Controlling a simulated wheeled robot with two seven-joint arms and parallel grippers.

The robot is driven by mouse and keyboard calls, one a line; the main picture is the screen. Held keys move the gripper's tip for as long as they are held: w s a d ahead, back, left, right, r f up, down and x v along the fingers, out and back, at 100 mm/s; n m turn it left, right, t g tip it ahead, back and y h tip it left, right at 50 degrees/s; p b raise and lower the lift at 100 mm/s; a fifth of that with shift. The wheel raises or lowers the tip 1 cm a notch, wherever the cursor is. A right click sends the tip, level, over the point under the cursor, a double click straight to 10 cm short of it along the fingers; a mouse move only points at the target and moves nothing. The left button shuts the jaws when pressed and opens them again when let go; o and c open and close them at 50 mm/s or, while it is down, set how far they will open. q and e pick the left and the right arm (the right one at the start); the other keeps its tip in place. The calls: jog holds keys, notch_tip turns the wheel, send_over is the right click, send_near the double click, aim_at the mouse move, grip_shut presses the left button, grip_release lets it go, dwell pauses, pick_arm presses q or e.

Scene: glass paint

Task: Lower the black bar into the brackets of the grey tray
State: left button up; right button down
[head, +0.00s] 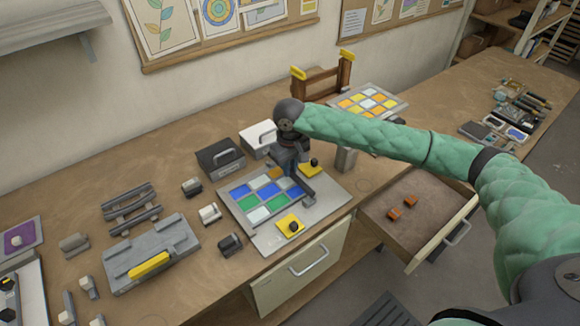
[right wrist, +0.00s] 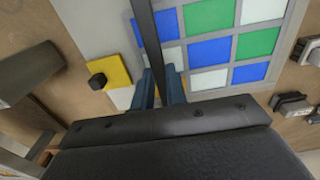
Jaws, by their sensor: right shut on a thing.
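My right gripper (head: 303,187) is over the coloured glass panel. In the right wrist view its two blue-grey fingers (right wrist: 160,88) are closed on a dark, narrow bar (right wrist: 148,35), taken as the black bar. The bar runs away from the fingers across the panel's squares; its height above them is hard to tell. A grey tray (head: 180,238) with a raised yellow strip (head: 149,265) lies at the left, apart from the gripper. Its brackets are too small to make out. My left gripper is not in view.
The pale panel board (head: 240,215) carries yellow pads (head: 290,225) with black knobs. Dark grey bars (head: 133,212) lie behind the grey tray. Black (head: 221,160) and white (head: 258,140) boxes stand behind the panel. An open drawer (head: 425,220) holds orange pieces at the right.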

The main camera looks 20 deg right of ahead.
jog(key=shift+f+p, duration=0.3)
jog(key=shift+f, duration=0.15)
dwell(0.3)
jog(key=shift+f+p, duration=0.3)
jog(key=shift+p, duration=0.2)
dwell(0.6)
jog(key=shift+f, duration=0.2)
dwell(0.4)
jog(key=shift+f, duration=0.65)
jog(key=c, duration=1.3)
grip_release()
jog(key=shift+f, duration=0.1)
